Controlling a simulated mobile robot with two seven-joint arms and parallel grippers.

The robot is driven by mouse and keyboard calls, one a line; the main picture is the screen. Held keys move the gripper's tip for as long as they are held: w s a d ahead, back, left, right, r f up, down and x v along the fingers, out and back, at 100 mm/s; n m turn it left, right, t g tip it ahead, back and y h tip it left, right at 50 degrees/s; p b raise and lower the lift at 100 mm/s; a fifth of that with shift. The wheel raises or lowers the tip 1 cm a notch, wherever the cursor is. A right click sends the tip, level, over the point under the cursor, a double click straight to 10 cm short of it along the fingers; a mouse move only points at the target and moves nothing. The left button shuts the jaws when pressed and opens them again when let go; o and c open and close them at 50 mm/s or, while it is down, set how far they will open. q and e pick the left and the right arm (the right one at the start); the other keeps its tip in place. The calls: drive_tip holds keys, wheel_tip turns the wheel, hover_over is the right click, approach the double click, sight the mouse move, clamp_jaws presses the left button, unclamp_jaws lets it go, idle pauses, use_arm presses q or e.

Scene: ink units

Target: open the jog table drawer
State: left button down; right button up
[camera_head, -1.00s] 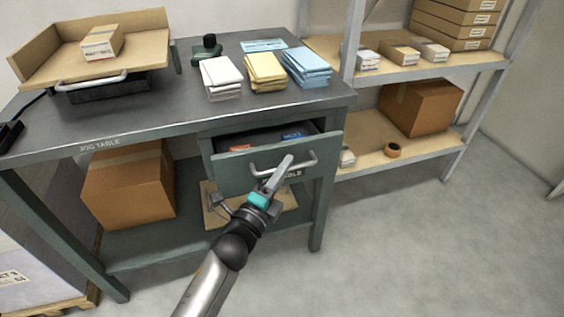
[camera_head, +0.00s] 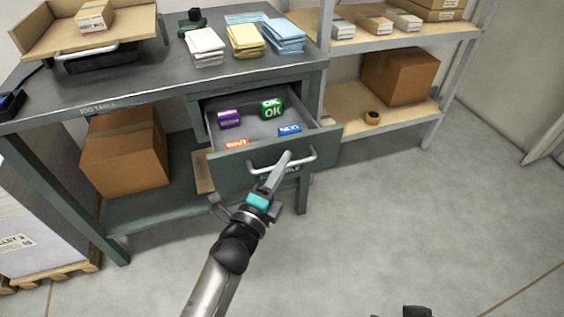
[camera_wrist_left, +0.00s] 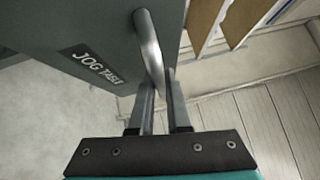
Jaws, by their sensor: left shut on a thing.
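The jog table drawer (camera_head: 226,172) is a dark green drawer pulled well out under the table top. Its light metal handle (camera_head: 309,160) runs across the front. My left gripper (camera_head: 284,165) is shut on the handle. The left wrist view shows the handle (camera_wrist_left: 148,38) between the two fingers (camera_wrist_left: 160,100), beside the "JOG TABLE" label (camera_wrist_left: 93,66). Inside the drawer lie a purple item (camera_head: 229,119), a green "OK" item (camera_head: 271,108), a blue item (camera_head: 289,131) and an orange item (camera_head: 236,144).
Paper stacks in white (camera_head: 205,47), yellow (camera_head: 246,39) and blue (camera_head: 283,35) lie on the jog table (camera_head: 130,88). A shelf rack (camera_head: 410,128) with boxes stands to the right. The floor (camera_head: 400,220) in front and to the right is clear.

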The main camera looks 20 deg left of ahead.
use_arm(q)
drive_tip(key=c, duration=0.9)
unclamp_jaws()
drive_tip(key=shift+s, duration=0.25)
drive_tip(key=p+v, duration=0.2)
drive_tip(key=v, duration=1.2)
drive_tip(key=shift+s+f+p, duration=0.15)
drive_tip(key=shift+s+p, duration=0.2)
use_arm(e)
drive_tip(key=shift+g, duration=0.4)
drive_tip(key=f, duration=0.6)
drive_tip(key=shift+s, duration=0.35)
